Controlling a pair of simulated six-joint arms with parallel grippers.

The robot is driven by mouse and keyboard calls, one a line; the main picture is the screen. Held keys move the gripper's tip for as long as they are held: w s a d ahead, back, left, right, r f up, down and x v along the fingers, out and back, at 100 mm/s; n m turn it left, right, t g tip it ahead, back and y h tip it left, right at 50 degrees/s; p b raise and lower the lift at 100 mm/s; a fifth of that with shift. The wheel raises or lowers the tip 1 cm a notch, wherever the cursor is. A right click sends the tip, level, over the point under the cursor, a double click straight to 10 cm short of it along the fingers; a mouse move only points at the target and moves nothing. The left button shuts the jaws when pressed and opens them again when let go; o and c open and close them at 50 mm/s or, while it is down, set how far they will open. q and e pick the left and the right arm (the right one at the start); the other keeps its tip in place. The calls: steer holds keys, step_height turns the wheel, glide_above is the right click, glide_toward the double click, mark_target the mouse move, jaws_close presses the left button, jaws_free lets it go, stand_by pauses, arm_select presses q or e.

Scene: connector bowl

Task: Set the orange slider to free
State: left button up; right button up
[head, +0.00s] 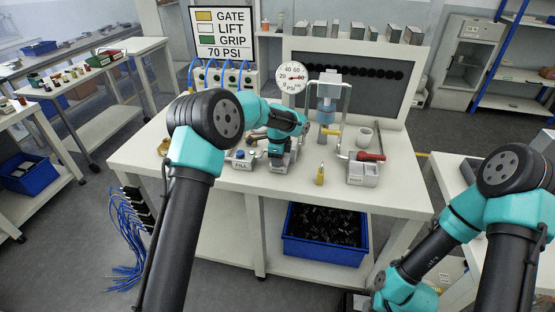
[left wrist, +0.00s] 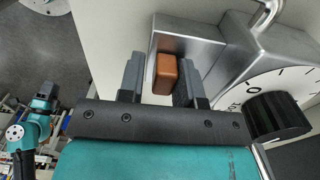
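The orange slider (left wrist: 165,73) is a small block on a grey metal box (left wrist: 195,40) in the left wrist view. My left gripper (left wrist: 160,72) is open around it, one finger on each side. A clear gap shows between the slider and the left finger; the right finger is closer, and I cannot tell whether it touches. In the head view, my left gripper (head: 279,148) points down at a small labelled box (head: 279,168) on the bench and hides the slider. My right arm reaches down at the lower right, its gripper (head: 357,301) mostly cut off.
A box marked FILL (head: 240,161) stands just left of my left gripper. A dial with a black knob (left wrist: 277,115) is close on its right in the wrist view.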

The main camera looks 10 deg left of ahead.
arm_select(q)
step_height(320, 180, up, 18)
steer(key=shift+f, duration=0.25)
stand_by(0.4)
